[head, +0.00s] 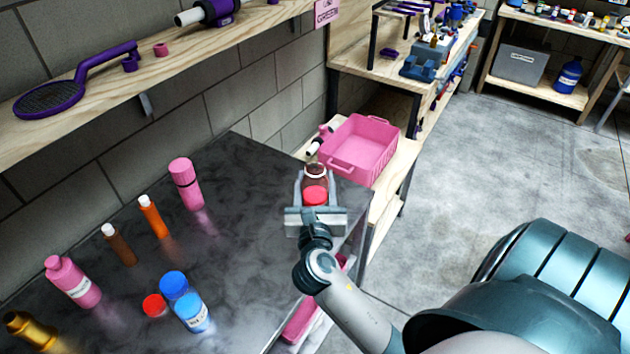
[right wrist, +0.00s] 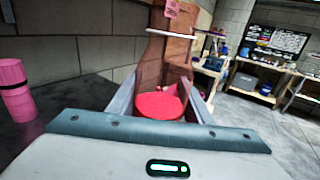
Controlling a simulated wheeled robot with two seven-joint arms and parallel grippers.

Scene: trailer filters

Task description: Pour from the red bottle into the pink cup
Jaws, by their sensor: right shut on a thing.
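My right gripper (head: 315,202) is shut on a see-through brownish bottle (head: 315,181) with a red part near the palm and a white ring at its far end. It is held over the dark table's right end. In the right wrist view the bottle (right wrist: 165,62) stretches away between the fingers, its red part (right wrist: 159,106) nearest. I cannot tell its exact tilt. A pink cup-like cylinder with a dark band (head: 185,184) stands on the table, left of the gripper and apart from it; it also shows in the right wrist view (right wrist: 14,88). My left gripper is not in view.
The dark table (head: 245,225) also holds an orange bottle (head: 153,217), a brown bottle (head: 119,244), a pink bottle (head: 72,281), blue containers (head: 183,300) and a red cap (head: 154,305). A pink crate (head: 348,172) stands beyond the gripper. The table's middle is clear.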

